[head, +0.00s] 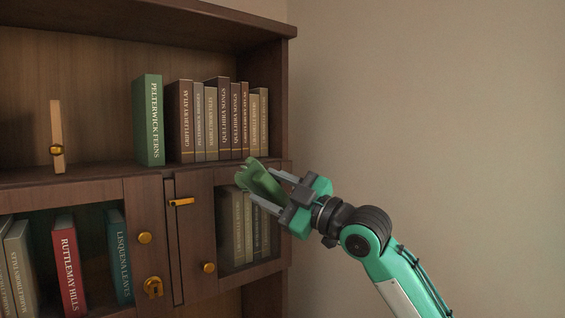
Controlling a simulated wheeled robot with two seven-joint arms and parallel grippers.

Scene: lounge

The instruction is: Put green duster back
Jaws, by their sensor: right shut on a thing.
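The green duster (258,181) is a soft, folded-looking green piece between the fingers of my right gripper (266,186), its free end pointing up and left. My right gripper is shut on it, in front of the lower right glass door of the bookcase (293,100) and just below the shelf that bears the upper row of books. I cannot tell how far the duster is from the shelf edge or the glass. My left gripper is not in view.
On the upper shelf stand a green book (149,120), several brown and tan books (217,122) and a wooden upright (57,137) with a brass knob. Below, glass doors with brass knobs (208,267) cover more books, including a red one (70,262). The wall at right is bare.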

